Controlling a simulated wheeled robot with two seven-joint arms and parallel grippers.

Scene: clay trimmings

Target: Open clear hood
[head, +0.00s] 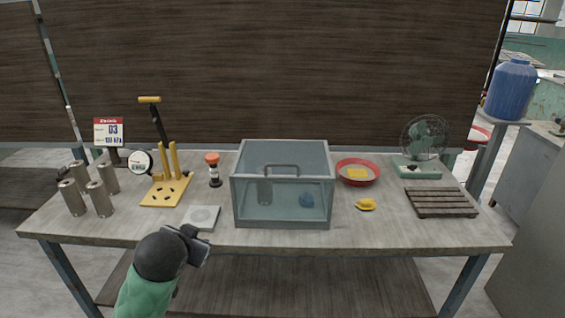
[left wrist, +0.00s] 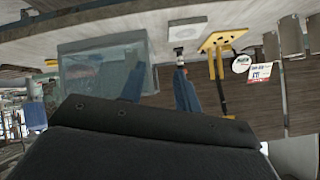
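The clear hood (head: 240,205) is a see-through box with a grey frame and a grey handle (head: 284,166) at its upper front. It sits closed on the middle of the table. A metal cylinder (head: 264,191) and a blue lump (head: 307,200) show through its front. The hood also shows, upside down, in the left wrist view (left wrist: 85,55). My left gripper (head: 196,243) is at the table's front edge, left of the hood and apart from it. My right gripper is not in view.
A white square pad (head: 202,217) lies just beyond my left gripper. An orange-topped bottle (head: 213,170), a yellow press (head: 165,188) and several metal cylinders (head: 73,198) stand left. A red bowl (head: 370,178), yellow item (head: 366,204), slatted rack (head: 441,203) and fan (head: 423,145) are right.

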